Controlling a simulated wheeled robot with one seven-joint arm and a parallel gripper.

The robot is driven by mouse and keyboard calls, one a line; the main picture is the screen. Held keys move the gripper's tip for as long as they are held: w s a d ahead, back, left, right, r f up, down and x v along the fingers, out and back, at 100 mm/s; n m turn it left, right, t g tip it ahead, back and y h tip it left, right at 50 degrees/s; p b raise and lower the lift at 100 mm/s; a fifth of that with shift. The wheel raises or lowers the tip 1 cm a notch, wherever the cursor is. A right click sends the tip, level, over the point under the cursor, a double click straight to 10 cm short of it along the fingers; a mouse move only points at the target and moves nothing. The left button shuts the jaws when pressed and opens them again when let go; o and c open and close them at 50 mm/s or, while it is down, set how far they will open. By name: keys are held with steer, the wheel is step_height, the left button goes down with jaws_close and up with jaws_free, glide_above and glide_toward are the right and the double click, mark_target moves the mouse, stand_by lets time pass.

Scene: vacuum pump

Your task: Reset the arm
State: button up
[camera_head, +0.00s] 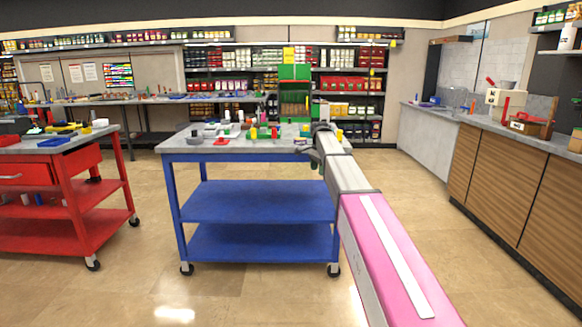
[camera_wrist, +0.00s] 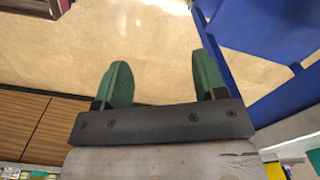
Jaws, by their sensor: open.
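My gripper (camera_wrist: 157,84) shows in the wrist view with its two green fingers apart and nothing between them. Tan floor shows behind the fingers. In the head view my arm reaches forward from the lower right, and its end is at the right end of the blue cart's top. The fingers are hard to make out there. The blue cart (camera_head: 262,202) has a grey top with small coloured parts on it. Its blue frame also shows at the right of the wrist view (camera_wrist: 250,30).
A red cart (camera_head: 70,222) with tools stands at the left. A counter with wooden fronts (camera_head: 510,190) runs along the right. Stocked shelves (camera_head: 350,83) line the back wall. The floor (camera_head: 130,285) in front of the carts is clear.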

steer(key=s+d+f+n, duration=0.2)
steer(key=s+f+n, duration=0.2)
steer(key=s+f, duration=0.5)
steer(key=s+d+f+n, duration=0.2)
steer(key=s+f+n, duration=0.2)
steer(key=s+f, duration=0.6)
steer(key=s+d+f+n, duration=0.2)
steer(key=s+f+n, duration=0.3)
steer(key=s, duration=1.6)
step_height(320, 180, down, 5)
steer(key=shift+s+d+f, duration=0.1)
steer(key=shift+s+d, duration=0.05)
steer(key=shift+d, duration=0.2)
